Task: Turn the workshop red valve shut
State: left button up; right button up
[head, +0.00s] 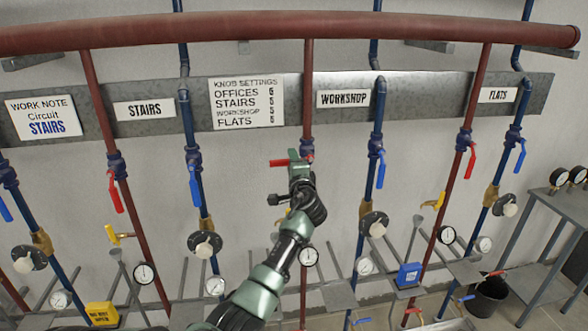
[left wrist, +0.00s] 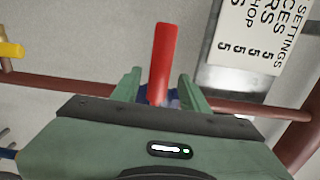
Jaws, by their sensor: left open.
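The workshop red valve sits on the middle red pipe (head: 308,90), left of the WORKSHOP label (head: 343,98). Its red lever (head: 279,163) sticks out to the left, across the pipe. My left gripper (head: 298,167) is at this valve and hides part of its body. In the left wrist view the red lever (left wrist: 163,55) stands between the two green fingers of my left gripper (left wrist: 161,90), which are open on either side of it. I cannot tell whether either finger touches it. My right gripper is not in view.
Other red levers (head: 115,192) and blue levers (head: 381,168) hang on neighbouring pipes. A blue workshop pipe (head: 373,140) runs right of my gripper. Gauges (head: 309,256) and yellow levers (head: 434,202) are lower down. A grey table (head: 565,205) stands at the right.

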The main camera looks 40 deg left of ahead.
pick_arm(q)
jog(key=b+v, duration=0.1)
jog(key=v, duration=0.5)
jog(key=shift+s+d+b, duration=0.25)
jog(key=shift+s+b, duration=0.05)
